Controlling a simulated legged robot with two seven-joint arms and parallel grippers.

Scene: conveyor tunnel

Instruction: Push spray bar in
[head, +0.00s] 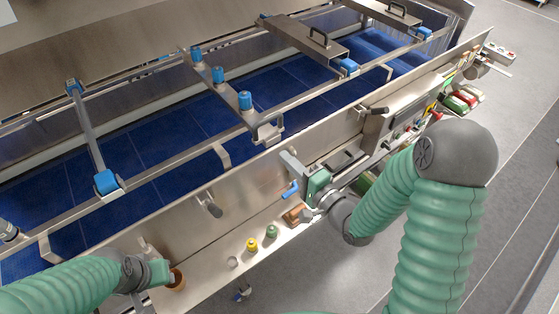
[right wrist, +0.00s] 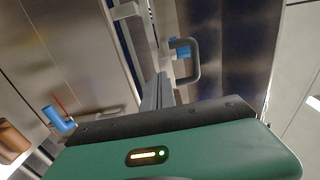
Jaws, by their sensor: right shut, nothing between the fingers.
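The spray bar (head: 230,88) is a thin metal bar with several blue caps, lying across the blue belt in the head view. Its near end meets a metal bracket with a loop handle (head: 268,134) at the front rail. A grey loop handle (right wrist: 185,62) with a blue piece behind it shows in the right wrist view, ahead of the fingers. My right gripper (head: 291,162) is shut and empty, just in front of and below the handle, apart from it in the head view. My left gripper (head: 146,246) is low at the front panel; its fingers are too small to read.
A second crossbar (head: 88,135) with blue ends lies to the left. Lidded covers with handles (head: 300,38) stand at the back right. A blue lever (head: 290,190), a yellow knob (head: 252,244) and a green knob (head: 271,231) sit along the front ledge.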

